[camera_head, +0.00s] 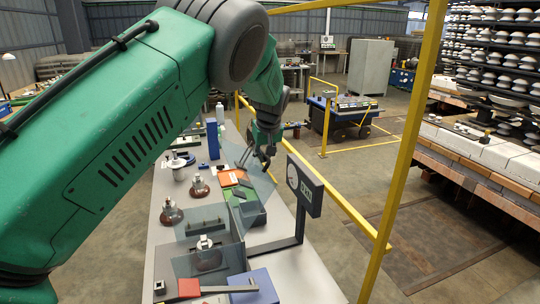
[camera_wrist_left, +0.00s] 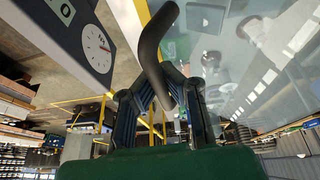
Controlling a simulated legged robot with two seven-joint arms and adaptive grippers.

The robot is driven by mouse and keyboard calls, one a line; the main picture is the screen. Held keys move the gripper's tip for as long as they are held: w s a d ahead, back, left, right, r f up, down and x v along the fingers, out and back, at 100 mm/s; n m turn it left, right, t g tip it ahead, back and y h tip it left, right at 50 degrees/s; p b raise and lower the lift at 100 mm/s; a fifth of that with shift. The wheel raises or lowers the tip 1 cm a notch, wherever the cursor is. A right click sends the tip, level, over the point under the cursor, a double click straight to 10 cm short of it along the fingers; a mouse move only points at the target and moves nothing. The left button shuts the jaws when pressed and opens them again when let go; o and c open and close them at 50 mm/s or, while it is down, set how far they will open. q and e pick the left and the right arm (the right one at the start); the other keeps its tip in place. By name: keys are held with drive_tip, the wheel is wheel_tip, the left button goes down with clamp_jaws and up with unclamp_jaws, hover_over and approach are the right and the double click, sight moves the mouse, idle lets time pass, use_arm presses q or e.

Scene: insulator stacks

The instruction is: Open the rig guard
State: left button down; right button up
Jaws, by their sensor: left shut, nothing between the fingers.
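The rig guard (camera_head: 187,226) shows as clear, greyish panels over the rig on the long bench; a clear pane (camera_wrist_left: 226,70) also fills the upper right of the left wrist view. A dark curved bar (camera_wrist_left: 151,42), which looks like a handle, passes right at my left fingertips in the wrist view. My left gripper (camera_head: 264,156) is shut and empty beside the far end of the guard; it also shows in the wrist view (camera_wrist_left: 163,88). Whether the fingers touch the bar I cannot tell. My right gripper is not in view.
A dial gauge (camera_head: 304,186) on a dark post stands at the bench's right edge, close to my left gripper in the wrist view (camera_wrist_left: 97,45).

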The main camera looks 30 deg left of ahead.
use_arm(q)
drive_tip(key=shift+w+d+r, duration=0.1)
drive_tip(key=shift+w+d, duration=0.2)
drive_tip(key=shift+w, duration=0.2)
drive_tip(key=shift+w+d+r, duration=0.1)
drive_tip(key=shift+w+d, duration=0.15)
drive_tip(key=shift+w, duration=0.2)
drive_tip(key=c, duration=2.2)
unclamp_jaws()
drive_tip(key=shift+s+a, duration=0.15)
drive_tip(key=shift+a, duration=0.1)
drive_tip(key=o, duration=0.6)
drive_tip(key=shift+d+f, duration=0.2)
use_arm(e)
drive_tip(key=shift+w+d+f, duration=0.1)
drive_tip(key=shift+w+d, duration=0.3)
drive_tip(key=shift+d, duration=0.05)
use_arm(q)
drive_tip(key=v, duration=1.2)
drive_tip(key=shift+d, duration=0.15)
